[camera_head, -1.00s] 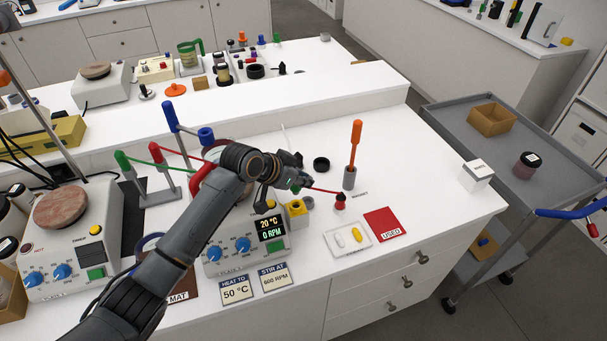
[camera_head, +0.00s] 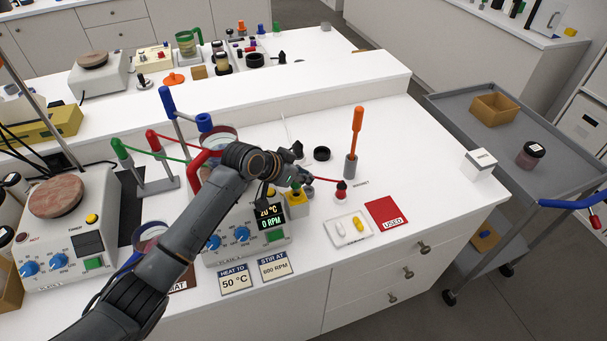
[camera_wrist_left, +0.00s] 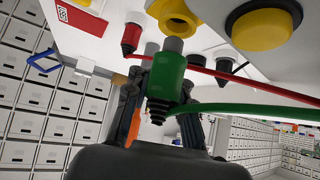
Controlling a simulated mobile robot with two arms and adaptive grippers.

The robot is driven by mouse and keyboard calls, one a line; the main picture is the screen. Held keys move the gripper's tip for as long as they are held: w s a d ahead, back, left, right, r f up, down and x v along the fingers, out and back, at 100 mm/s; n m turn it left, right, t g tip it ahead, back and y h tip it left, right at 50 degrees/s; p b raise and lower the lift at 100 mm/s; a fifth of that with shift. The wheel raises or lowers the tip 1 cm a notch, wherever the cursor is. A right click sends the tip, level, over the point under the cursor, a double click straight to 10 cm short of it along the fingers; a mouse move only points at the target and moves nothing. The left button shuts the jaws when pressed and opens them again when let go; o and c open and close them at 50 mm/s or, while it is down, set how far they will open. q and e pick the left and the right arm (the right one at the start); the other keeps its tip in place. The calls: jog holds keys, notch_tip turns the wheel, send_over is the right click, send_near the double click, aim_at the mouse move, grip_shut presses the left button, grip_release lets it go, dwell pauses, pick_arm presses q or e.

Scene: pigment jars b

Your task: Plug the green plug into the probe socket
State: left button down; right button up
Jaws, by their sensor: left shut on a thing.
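My left gripper (camera_head: 300,181) is shut on the green plug (camera_wrist_left: 166,78), with its fingers on either side of the plug in the left wrist view. The plug's grey metal tip (camera_wrist_left: 173,44) points at the yellow ring of the probe socket (camera_wrist_left: 174,14). The tip lies at the ring's edge in that view; I cannot tell whether it touches or enters the opening. In the head view the yellow socket (camera_head: 297,198) is at the hotplate's right side, just below the gripper. A green cable (camera_wrist_left: 250,108) trails from the plug. My right gripper is out of view.
A red plug (camera_head: 341,190) stands right of the socket, its red cable running behind my gripper. The orange-handled tool (camera_head: 356,135), white tray (camera_head: 348,230) and red card (camera_head: 385,212) are further right. A yellow button (camera_wrist_left: 262,24) is beside the socket.

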pick_arm(q)
jog(key=shift+p, duration=0.4)
dwell(0.5)
dwell(0.4)
dwell(0.4)
jog(key=shift+f+b, duration=0.75)
jog(key=shift+f, duration=0.65)
jog(key=c, duration=1)
grip_release()
jog(key=shift+c, duration=0.2)
jog(key=shift+a+r, duration=0.1)
